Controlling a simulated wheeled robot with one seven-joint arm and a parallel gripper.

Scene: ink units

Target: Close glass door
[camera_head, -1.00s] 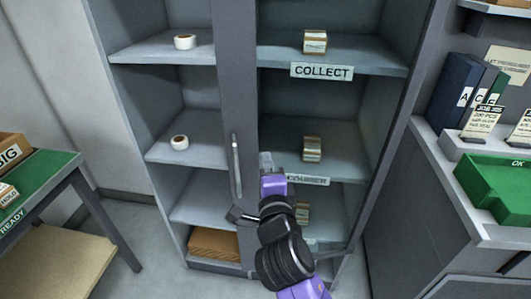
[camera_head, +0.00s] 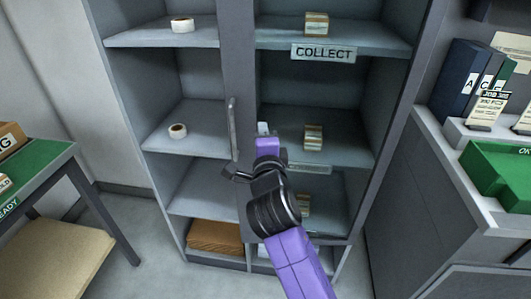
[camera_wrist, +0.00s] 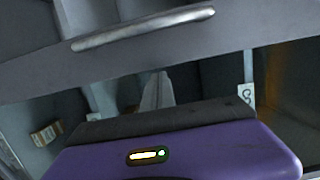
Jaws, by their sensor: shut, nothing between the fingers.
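The tall grey cabinet (camera_head: 180,205) has a vertical door frame strip (camera_head: 237,60) down its middle. A slim metal handle (camera_head: 233,128) is on this strip. It also shows large across the top of the wrist view (camera_wrist: 145,28). The glass itself is hard to make out, and I cannot tell how far the door stands from its frame. My gripper (camera_head: 263,130) is shut and empty, just right of the handle in front of the right-hand shelves. In the wrist view its fingers (camera_wrist: 156,90) point toward the cabinet below the handle. Contact with the door cannot be told.
Shelves hold tape rolls (camera_head: 178,131), small stacks (camera_head: 313,137) and a brown box (camera_head: 214,236). A COLLECT label (camera_head: 323,52) hangs at right. A green-topped table (camera_head: 40,180) stands left, a counter with a green tray (camera_head: 495,170) right. Grey floor (camera_head: 150,280) lies between.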

